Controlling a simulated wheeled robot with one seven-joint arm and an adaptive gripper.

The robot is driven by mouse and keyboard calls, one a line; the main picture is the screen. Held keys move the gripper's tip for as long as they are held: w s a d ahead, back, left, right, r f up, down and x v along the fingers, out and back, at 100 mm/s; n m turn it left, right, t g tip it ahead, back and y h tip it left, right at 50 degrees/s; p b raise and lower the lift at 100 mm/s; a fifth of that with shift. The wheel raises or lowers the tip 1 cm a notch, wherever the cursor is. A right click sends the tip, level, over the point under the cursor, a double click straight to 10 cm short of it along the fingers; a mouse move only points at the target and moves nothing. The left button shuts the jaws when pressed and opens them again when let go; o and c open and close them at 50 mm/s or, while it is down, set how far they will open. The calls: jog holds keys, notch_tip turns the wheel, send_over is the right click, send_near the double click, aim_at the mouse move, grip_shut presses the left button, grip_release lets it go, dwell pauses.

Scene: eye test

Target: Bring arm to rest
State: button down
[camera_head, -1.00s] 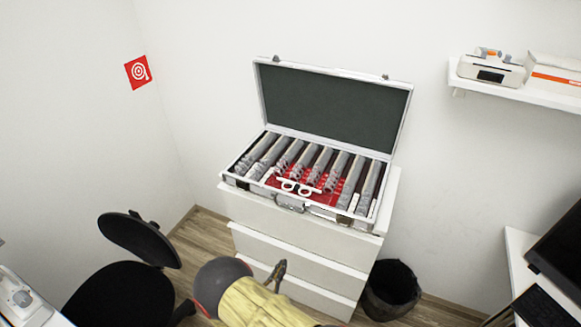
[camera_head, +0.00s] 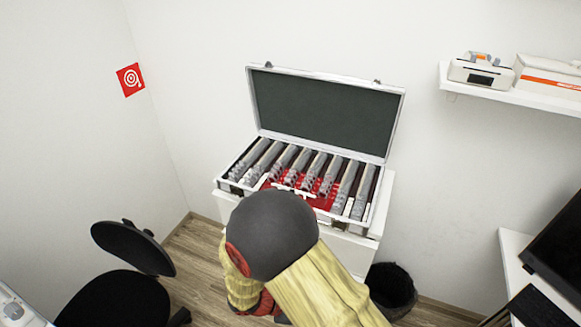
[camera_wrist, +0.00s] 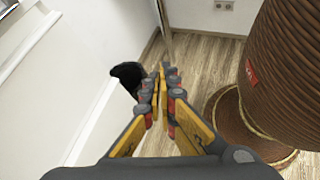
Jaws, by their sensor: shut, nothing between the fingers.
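My arm (camera_head: 290,240), with a dark grey rounded joint and yellow wood-patterned links, rises in front of the drawer cabinet in the head view. It hides the cabinet's lower part and the front edge of the open case. My gripper (camera_wrist: 160,75) shows in the wrist view with its yellow and dark fingers brought together at the tips. It is shut and holds nothing. It points over the wooden floor (camera_wrist: 195,62). In the head view the fingers are hidden or cannot be made out.
An open lens case (camera_head: 375,215) stands on the white cabinet (camera_head: 352,255). A black bin (camera_head: 392,290) is right of the arm, a black chair (camera_head: 120,300) left. A wall shelf (camera_head: 510,98) and a desk with a monitor (camera_head: 560,245) are at right.

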jog(key=s+r+m+y, duration=0.3)
jog(key=r+m+y, duration=0.25)
jog(key=r, duration=0.45)
jog(key=s+r+m+y, duration=0.3)
jog(key=r+m+y, duration=0.3)
jog(key=r, duration=0.4)
jog(key=s+d+r+m+t, duration=0.1)
jog(key=d+r+m+t, duration=0.1)
jog(key=d+r, duration=0.2)
jog(key=s+d+r+m+t, duration=0.1)
jog(key=d+r+m+t, duration=0.1)
jog(key=r, duration=0.6)
jog(key=shift+d+r+m, duration=0.4)
jog(key=shift+d+m, duration=0.25)
jog(key=shift+d, duration=0.35)
